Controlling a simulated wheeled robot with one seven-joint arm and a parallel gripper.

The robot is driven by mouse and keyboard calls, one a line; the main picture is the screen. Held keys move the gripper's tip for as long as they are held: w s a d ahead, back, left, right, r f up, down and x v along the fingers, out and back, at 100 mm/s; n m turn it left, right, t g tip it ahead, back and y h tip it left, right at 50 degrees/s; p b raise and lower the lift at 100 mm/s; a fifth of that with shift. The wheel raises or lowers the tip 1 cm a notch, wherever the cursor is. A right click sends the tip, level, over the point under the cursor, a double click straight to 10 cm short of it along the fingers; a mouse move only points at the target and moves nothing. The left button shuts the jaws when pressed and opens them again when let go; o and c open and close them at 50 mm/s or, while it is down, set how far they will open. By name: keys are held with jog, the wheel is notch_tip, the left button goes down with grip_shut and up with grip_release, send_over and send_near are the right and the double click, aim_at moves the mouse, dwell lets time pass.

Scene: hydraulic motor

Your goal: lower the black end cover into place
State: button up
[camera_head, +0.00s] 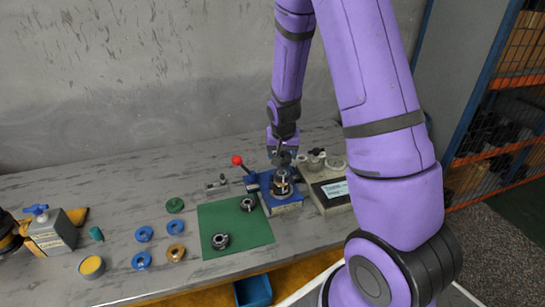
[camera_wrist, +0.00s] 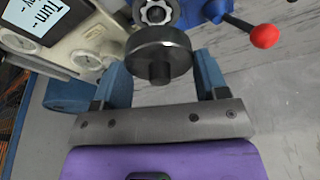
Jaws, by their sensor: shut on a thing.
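The black end cover (camera_wrist: 160,50) is a dark round disc with a stub, held between the blue fingers of my gripper (camera_wrist: 162,65) in the wrist view. In the head view my gripper (camera_head: 281,150) is above the motor stack (camera_head: 282,182), which stands in the blue fixture (camera_head: 285,206). The cover is small and partly hidden there. I cannot tell the gap's height.
A red-knobbed lever (camera_head: 238,160) stands left of the fixture. A grey instrument with a display (camera_head: 335,190) is close on the right. A green mat (camera_head: 235,232) holds two dark metal parts (camera_head: 221,241). Blue rings (camera_head: 144,234) lie further left.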

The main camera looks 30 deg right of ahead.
aim_at(282, 170)
jog(key=shift+f, duration=1.7)
jog(key=shift+f, duration=1.05)
dwell(2.0)
jog(key=o, duration=1.3)
jog(key=shift+c, duration=0.2)
jog(key=shift+r, duration=2.7)
